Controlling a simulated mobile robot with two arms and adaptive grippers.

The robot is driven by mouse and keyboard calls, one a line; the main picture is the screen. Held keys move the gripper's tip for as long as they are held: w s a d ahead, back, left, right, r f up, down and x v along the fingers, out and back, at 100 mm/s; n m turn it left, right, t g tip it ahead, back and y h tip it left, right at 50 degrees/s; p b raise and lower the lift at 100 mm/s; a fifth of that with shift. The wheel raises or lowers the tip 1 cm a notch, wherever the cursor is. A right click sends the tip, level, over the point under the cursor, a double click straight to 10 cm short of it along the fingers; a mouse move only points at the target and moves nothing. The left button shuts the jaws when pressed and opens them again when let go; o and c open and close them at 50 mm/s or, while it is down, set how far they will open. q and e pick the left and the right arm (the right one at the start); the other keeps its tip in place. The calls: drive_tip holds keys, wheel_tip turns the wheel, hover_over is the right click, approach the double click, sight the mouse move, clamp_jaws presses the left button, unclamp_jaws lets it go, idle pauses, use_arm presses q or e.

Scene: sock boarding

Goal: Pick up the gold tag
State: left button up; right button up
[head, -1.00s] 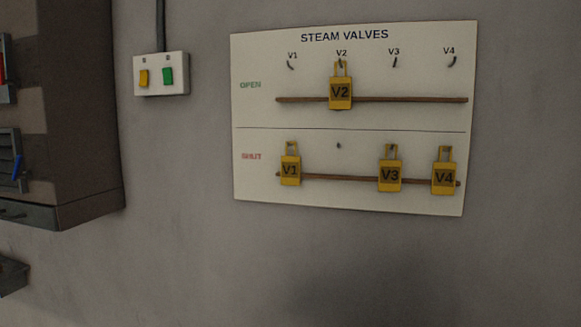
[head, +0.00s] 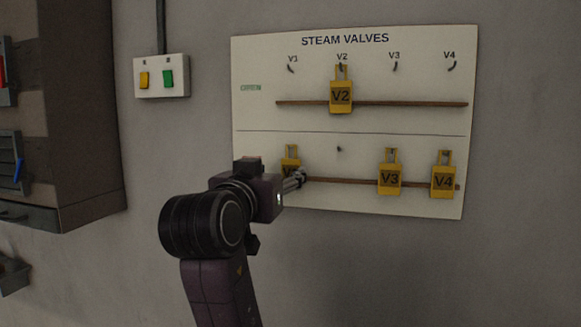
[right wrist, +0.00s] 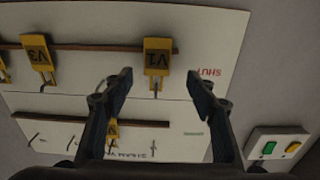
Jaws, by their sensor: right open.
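Several yellow-gold tags hang on a white valve board (head: 270,118). Tag V2 (head: 341,97) is in the OPEN row. Tags V1 (head: 291,153), V3 (head: 389,178) and V4 (head: 443,180) are in the SHUT row. My right gripper (head: 299,178) is in front of V1 and hides much of it. In the right wrist view, where the board appears upside down, the right gripper (right wrist: 159,77) is open and empty. Its fingers straddle V1 (right wrist: 158,57) in the picture, with the tag's face just beyond the tips. My left gripper is out of view.
A brown rail (head: 420,103) crosses each row of the board, with small hooks above. A switch box (head: 162,88) with a yellow and a green switch is on the wall left of the board. A dark cabinet (head: 75,110) stands at the far left.

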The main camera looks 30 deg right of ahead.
sight(291, 169)
drive_tip(key=p+x, duration=0.1)
drive_tip(key=x, duration=0.1)
drive_tip(key=p+x, duration=0.2)
drive_tip(key=shift+s+d, duration=0.15)
drive_tip(key=shift+s, duration=0.15)
drive_tip(key=shift+w+d+f, duration=0.2)
drive_tip(key=shift+w+d, duration=0.25)
drive_tip(key=shift+a, duration=0.1)
drive_tip(key=c, duration=0.9)
